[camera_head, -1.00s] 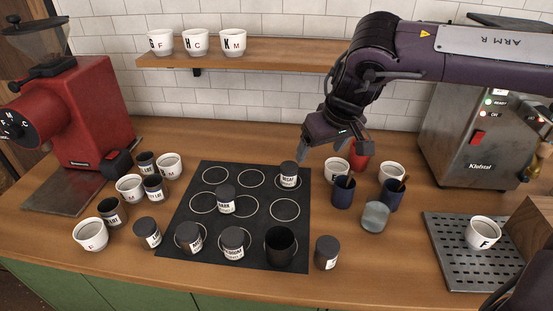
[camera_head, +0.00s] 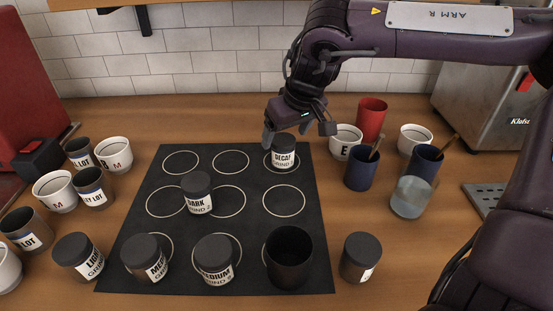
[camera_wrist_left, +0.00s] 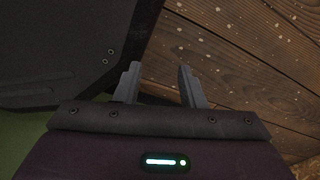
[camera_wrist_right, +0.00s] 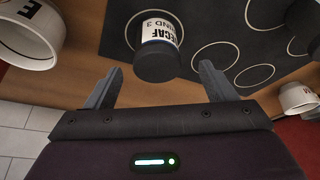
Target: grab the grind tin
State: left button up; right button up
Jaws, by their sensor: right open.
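Several dark-lidded grind tins stand on and beside a black mat (camera_head: 250,180) with white rings. The DECAF tin (camera_head: 284,157) stands upright on the far right ring. The DARK tin (camera_head: 197,197) is near the middle; two MEDIUM tins (camera_head: 146,262) (camera_head: 213,262) are in the front row. A LIGHT tin (camera_head: 78,259) stands left of the mat. My right gripper (camera_head: 298,132) is open behind the DECAF tin. In the right wrist view the DECAF tin (camera_wrist_right: 157,50) lies ahead, between the open fingers' lines. My left gripper (camera_wrist_left: 158,85) is open and empty, away from the tins.
A dark open cup (camera_head: 289,262) and another lidded tin (camera_head: 361,262) are at front right. White cup E (camera_head: 346,143), a red cup (camera_head: 370,120), blue cups and a glass (camera_head: 411,198) stand right of my right gripper. More cups crowd the left.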

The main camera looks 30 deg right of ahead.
jog(key=shift+w+f, duration=0.1)
jog(key=shift+f, duration=0.85)
pick_arm(q)
jog(key=shift+s+a+f+p, duration=0.1)
jog(key=shift+s+a+p, duration=0.1)
jog(key=shift+s+p, duration=0.55)
pick_arm(e)
jog(key=shift+w+d+x, duration=0.1)
jog(key=shift+w+x, duration=0.05)
jog(key=shift+x, duration=1.25)
jog(key=shift+w+d+x, duration=0.1)
jog(key=shift+w+x, duration=0.05)
jog(key=shift+x, duration=1.25)
pick_arm(q)
jog(key=shift+s, duration=0.2)
pick_arm(e)
jog(key=shift+r, duration=0.15)
jog(key=c, duration=1.1)
